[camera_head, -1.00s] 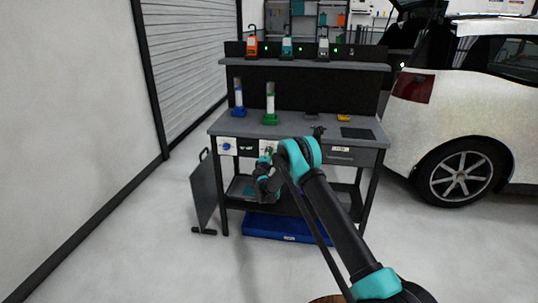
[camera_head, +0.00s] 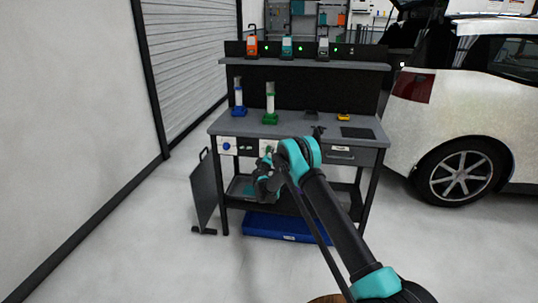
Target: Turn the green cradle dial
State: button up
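My gripper (camera_head: 268,158) is at the front of this panel, at or very near the dial. Its fingers are small, dark and overlapped by the arm, so I cannot tell whether they are open, shut or touching the dial.
A blue cradle (camera_head: 238,112) stands left of the green one, with a blue dial (camera_head: 226,146) on the front panel below. A drawer (camera_head: 352,157) is to the right. A blue tray (camera_head: 290,228) lies beneath the bench. A grey panel (camera_head: 203,190) leans at the left. A white car (camera_head: 460,110) stands right.

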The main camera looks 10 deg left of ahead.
dwell(0.4)
jog(key=o, duration=1.2)
jog(key=shift+c, duration=0.2)
jog(key=shift+s, duration=0.1)
jog(key=s, duration=1.2)
jog(key=shift+a, duration=0.15)
jog(key=shift+w, duration=0.1)
